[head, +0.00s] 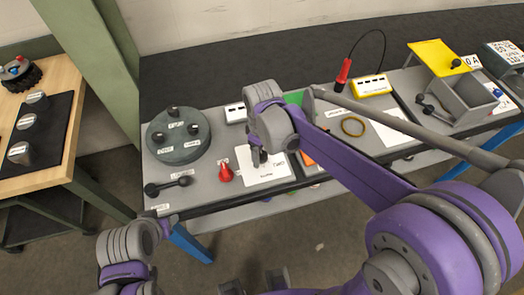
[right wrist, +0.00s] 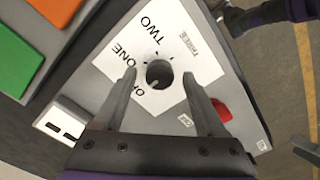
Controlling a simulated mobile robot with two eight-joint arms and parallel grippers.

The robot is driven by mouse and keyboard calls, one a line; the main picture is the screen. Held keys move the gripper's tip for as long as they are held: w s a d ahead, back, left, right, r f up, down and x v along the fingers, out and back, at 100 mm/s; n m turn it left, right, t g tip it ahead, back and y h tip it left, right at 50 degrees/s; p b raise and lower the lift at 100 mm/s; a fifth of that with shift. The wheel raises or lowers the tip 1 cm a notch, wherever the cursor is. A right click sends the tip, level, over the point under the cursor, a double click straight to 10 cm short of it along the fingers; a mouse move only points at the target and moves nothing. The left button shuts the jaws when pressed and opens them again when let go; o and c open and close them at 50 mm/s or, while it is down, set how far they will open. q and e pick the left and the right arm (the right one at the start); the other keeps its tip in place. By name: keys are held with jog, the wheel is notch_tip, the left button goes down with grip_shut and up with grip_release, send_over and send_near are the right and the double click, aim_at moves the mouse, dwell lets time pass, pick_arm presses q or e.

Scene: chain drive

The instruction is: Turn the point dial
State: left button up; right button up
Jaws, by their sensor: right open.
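The point dial is a dark round knob (right wrist: 159,73) on a white plate (right wrist: 180,118) with printed words; ONE, TWO and THREE are readable, and another is partly covered. I cannot tell which word its pointer faces. My right gripper (right wrist: 158,95) is open, with one finger on each side of the knob and a visible gap to both. In the head view my right gripper (head: 262,156) hangs over the white plate (head: 268,172) and hides the knob. Part of my left arm shows at the lower left of the head view; its jaw state is unclear.
A red part (head: 226,173) stands left of the plate, with a black bar handle (head: 168,186) beyond it. A round grey disc (head: 180,148) with black knobs lies at the back left. A white box (head: 236,112) stands behind. Orange and green pads lie to the right.

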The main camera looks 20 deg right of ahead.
grip_shut()
dwell(0.4)
jog(key=shift+m, duration=0.3)
jog(key=m+b, duration=0.1)
jog(key=m, duration=1)
jog(key=shift+b, duration=0.3)
dwell(0.4)
